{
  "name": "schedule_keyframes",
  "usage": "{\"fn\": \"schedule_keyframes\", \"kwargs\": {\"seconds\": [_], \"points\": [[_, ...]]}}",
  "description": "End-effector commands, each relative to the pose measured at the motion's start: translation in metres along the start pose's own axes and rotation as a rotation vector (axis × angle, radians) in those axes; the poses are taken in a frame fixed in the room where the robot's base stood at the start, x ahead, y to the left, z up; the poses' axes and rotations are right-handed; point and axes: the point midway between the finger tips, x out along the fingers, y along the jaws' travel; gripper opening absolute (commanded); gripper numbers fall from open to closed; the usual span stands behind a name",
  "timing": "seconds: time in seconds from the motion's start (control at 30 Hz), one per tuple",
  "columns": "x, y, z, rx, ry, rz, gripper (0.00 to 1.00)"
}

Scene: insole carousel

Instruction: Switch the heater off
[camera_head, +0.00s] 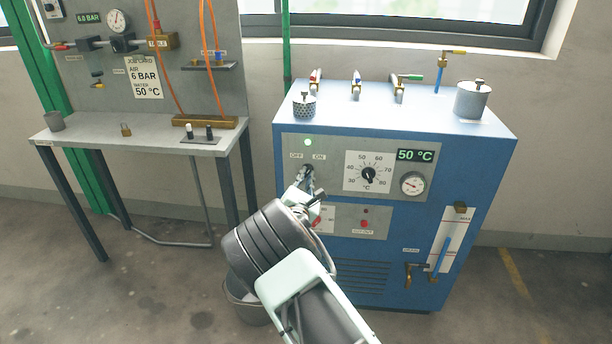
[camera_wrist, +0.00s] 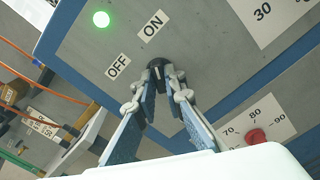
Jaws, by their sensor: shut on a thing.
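The heater (camera_head: 460,190) is a blue cabinet with a grey control panel. Its black OFF/ON switch knob (camera_wrist: 156,64) sits between the OFF label (camera_wrist: 118,66) and the ON label (camera_wrist: 154,25). My gripper (camera_head: 308,172) is at the panel, and in the wrist view its fingertips (camera_wrist: 157,74) are shut on the knob from both sides. The knob's white mark appears to lie near the ON side, though the fingers hide part of it. The green lamp (camera_head: 308,142) above the switch is lit, and it also glows in the wrist view (camera_wrist: 101,19).
Right of the switch are a temperature dial (camera_head: 369,174), a 50 °C display (camera_head: 415,155) and a round gauge (camera_head: 413,184). A red button (camera_head: 364,223) is below. A metal bucket (camera_head: 246,302) stands on the floor. A workbench (camera_head: 150,138) is at left.

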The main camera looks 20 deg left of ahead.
Motion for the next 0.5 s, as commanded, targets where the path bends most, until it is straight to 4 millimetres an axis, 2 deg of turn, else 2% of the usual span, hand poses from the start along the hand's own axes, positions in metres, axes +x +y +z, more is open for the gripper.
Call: {"fn": "schedule_keyframes", "kwargs": {"seconds": [0.5], "points": [[-0.0003,0.0001,0.0008,-0.492,0.001,-0.001,0.00]]}}
